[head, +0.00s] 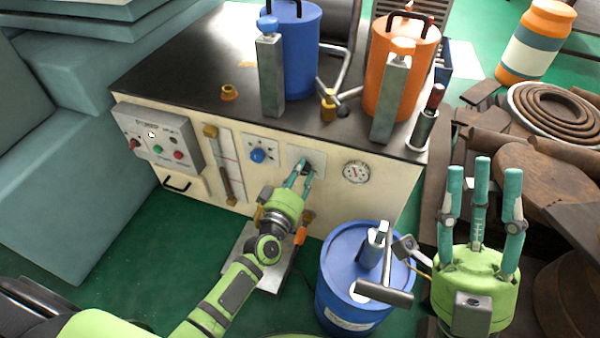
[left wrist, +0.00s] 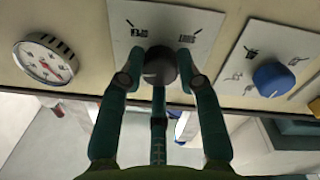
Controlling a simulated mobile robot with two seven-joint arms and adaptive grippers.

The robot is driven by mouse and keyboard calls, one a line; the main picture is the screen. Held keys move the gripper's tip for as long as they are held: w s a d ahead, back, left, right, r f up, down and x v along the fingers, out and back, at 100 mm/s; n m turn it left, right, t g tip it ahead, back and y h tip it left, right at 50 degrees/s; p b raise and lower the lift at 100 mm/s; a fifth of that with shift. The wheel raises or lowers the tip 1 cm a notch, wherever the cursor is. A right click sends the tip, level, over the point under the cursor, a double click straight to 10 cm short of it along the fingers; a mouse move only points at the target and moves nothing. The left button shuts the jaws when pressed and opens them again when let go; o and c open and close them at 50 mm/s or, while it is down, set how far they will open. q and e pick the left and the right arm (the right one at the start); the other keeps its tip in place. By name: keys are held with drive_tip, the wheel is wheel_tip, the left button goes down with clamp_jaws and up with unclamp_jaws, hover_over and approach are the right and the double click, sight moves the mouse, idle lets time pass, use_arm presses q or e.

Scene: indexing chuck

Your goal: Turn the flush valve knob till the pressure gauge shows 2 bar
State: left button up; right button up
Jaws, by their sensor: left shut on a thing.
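The dark flush valve knob (left wrist: 160,66) sits on a light plate with markings on the machine's front panel. My left gripper (left wrist: 159,76) is shut on this knob, with its teal fingers around it in the left wrist view. In the head view the left gripper (head: 303,172) reaches the panel and its fingers largely cover the knob. The round white pressure gauge (head: 356,172) is to the right of the knob in the head view, and to its left in the left wrist view (left wrist: 45,62). Its reading is too small to tell. My right gripper (head: 482,205) is open and empty at the right, fingers pointing up.
A blue knob (head: 258,155) is on the neighbouring plate. A control box (head: 157,137) with buttons is further left. A blue drum (head: 345,285) stands between my arms. Wooden pieces and a coiled hose (head: 558,112) lie at the right, near my right gripper.

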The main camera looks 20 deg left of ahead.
use_arm(q)
drive_tip(key=n, duration=0.5)
drive_tip(key=shift+s+d+f+n, duration=0.1)
drive_tip(key=shift+d+f+n, duration=0.1)
drive_tip(key=shift+n, duration=0.6)
drive_tip(key=shift+d, duration=0.1)
drive_tip(key=o, duration=1.1)
drive_tip(key=shift+o, duration=0.2)
drive_tip(key=shift+r, duration=0.1)
drive_tip(key=s, duration=1.2)
drive_tip(key=shift+a, duration=0.4)
drive_tip(key=shift+f, duration=0.25)
